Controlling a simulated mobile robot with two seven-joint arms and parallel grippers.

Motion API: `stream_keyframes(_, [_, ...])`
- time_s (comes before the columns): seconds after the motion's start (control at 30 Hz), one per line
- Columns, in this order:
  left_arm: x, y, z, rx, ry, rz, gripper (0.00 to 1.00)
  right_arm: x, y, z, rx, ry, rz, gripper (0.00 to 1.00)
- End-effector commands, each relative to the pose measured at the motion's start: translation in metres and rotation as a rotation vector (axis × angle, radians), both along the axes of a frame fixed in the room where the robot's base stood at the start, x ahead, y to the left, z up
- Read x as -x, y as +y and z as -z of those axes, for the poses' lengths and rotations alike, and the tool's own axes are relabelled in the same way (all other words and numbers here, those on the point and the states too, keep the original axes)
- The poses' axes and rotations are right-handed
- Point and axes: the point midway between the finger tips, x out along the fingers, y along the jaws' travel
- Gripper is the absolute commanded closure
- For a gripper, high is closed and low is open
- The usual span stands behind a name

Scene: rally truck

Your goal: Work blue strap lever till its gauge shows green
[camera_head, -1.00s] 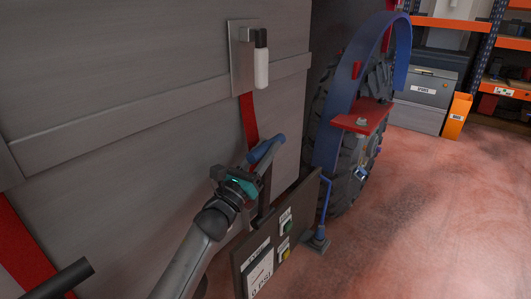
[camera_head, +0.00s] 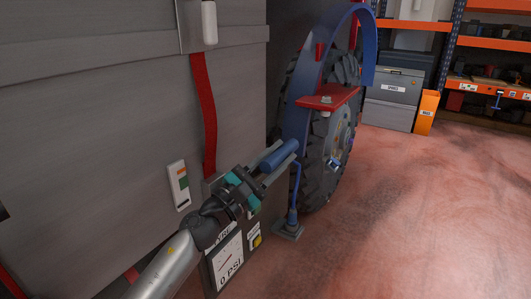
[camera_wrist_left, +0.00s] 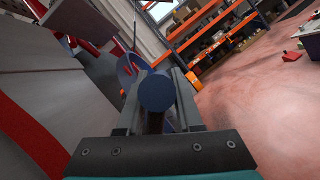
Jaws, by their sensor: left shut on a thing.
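The blue lever handle (camera_head: 279,153) sticks out from the truck's grey side, below the red strap (camera_head: 203,115). My left gripper (camera_head: 272,165) is shut on it. In the left wrist view the round blue end of the handle (camera_wrist_left: 157,92) sits between the two fingers. A small pale gauge (camera_head: 178,186) is on the truck side, left of the gripper. The lever's base is partly hidden behind my gripper and arm. My right gripper is not in view.
A tyre panel (camera_head: 225,262) reading 0 PSI stands below my left arm. The wheel (camera_head: 335,150) with its blue fender (camera_head: 298,115) and red bracket (camera_head: 329,98) is close right of the gripper. Grey cases (camera_head: 392,98) and shelves stand behind. The floor at right is clear.

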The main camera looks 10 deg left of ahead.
Motion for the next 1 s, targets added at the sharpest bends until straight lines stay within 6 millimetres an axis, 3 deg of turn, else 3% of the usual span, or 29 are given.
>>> stream_keyframes(0.03, [0.0021, -0.0053, 0.0087, -0.025, -0.003, 0.006, 1.0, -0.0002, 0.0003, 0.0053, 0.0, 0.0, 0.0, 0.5])
stream_keyframes(0.2, [0.0044, -0.0116, 0.0161, -0.069, -0.018, 0.006, 1.0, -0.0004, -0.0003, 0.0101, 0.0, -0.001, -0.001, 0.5])
stream_keyframes(0.73, [0.005, -0.0135, 0.0184, -0.084, -0.022, 0.004, 1.0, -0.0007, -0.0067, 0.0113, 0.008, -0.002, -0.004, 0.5])
stream_keyframes(0.77, [0.0049, -0.0135, 0.0183, -0.084, -0.022, 0.004, 0.62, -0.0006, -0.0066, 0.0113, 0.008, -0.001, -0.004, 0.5])
stream_keyframes(1.0, [0.0045, -0.0127, 0.0167, -0.082, -0.025, 0.001, 0.36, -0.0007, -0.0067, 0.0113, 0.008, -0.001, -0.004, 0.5])
